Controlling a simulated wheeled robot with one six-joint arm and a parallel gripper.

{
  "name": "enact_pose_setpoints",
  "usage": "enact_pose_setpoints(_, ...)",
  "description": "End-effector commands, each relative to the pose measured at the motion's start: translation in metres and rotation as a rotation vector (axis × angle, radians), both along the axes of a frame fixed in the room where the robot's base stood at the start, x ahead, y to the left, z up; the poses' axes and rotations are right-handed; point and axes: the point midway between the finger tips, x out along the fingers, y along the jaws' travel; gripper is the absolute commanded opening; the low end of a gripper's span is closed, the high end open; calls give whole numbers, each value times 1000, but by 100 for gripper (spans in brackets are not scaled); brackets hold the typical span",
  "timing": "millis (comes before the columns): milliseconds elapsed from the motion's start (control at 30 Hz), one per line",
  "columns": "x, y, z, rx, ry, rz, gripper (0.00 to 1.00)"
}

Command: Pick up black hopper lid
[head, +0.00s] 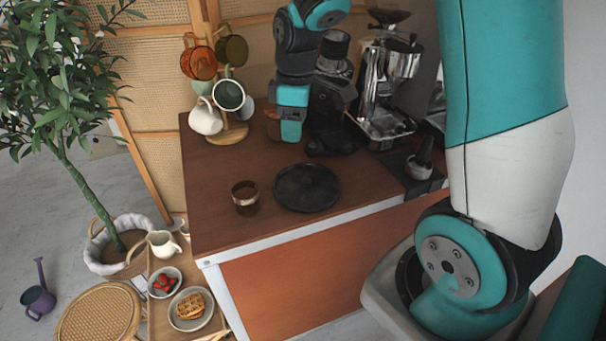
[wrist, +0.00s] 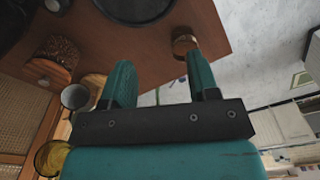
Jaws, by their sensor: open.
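A dark cylinder topped by a dark cap, which looks like the black hopper lid (head: 335,37), stands on the black grinder (head: 332,105) at the back of the counter in the head view. My gripper (head: 290,128) hangs just left of the grinder, pointing down. In the wrist view my gripper (wrist: 160,68) shows two teal fingers spread apart with nothing between them. I cannot make out the lid in the wrist view.
A mug tree (head: 233,133) stands left. A chrome espresso machine (head: 380,85) stands right, with a tamper (head: 422,160) nearby. The counter's front left is clear.

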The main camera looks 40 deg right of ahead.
Motion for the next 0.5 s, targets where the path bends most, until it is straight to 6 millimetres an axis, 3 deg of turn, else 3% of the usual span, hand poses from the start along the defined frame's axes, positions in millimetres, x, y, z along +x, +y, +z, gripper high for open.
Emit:
enact_pose_setpoints(33,8,-19,0,-19,15,9,55)
enact_pose_setpoints(167,17,-44,-12,-48,31,43,55)
enact_pose_setpoints(500,17,-45,-81,-52,38,53,55)
